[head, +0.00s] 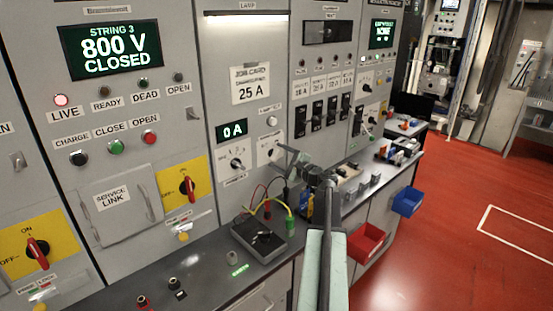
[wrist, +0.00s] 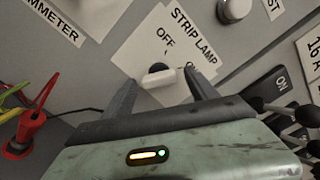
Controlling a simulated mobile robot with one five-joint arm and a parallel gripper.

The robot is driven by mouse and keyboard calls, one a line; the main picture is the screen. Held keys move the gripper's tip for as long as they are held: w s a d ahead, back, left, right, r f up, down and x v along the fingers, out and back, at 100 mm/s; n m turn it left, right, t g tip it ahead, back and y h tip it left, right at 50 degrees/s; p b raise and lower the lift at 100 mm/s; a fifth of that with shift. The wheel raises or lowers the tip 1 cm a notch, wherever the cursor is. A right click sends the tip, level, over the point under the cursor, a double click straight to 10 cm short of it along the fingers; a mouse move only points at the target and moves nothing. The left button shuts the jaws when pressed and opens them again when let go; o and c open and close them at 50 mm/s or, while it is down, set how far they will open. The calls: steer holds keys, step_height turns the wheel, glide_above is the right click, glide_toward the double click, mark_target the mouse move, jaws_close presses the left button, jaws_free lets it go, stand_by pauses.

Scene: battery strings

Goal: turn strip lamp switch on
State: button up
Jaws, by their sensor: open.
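The strip lamp switch (wrist: 160,77) is a small pale lever on a dark round base, on a white plate marked STRIP LAMP, OFF and ON. Its lever lies nearly level across the wrist view; I cannot tell for sure which mark it is set to. My gripper (wrist: 162,84) is open, one finger left and one right of the lever, with a gap on both sides. In the head view my gripper (head: 291,160) is in front of the lamp panel and partly covers the switch plate (head: 268,147). A bright strip (head: 246,14) shows under the LAMP label.
A dark meter box (head: 259,238) with coloured leads is on the bench below. A red plug (wrist: 30,127) shows at the wrist view's left. Dark switches (wrist: 268,95) are close on the right. Red (head: 367,242) and blue (head: 407,201) bins hang on the bench front.

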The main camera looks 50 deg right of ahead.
steer(key=s, duration=0.7)
steer(key=shift+s+a, duration=0.25)
steer(key=shift+a, duration=0.05)
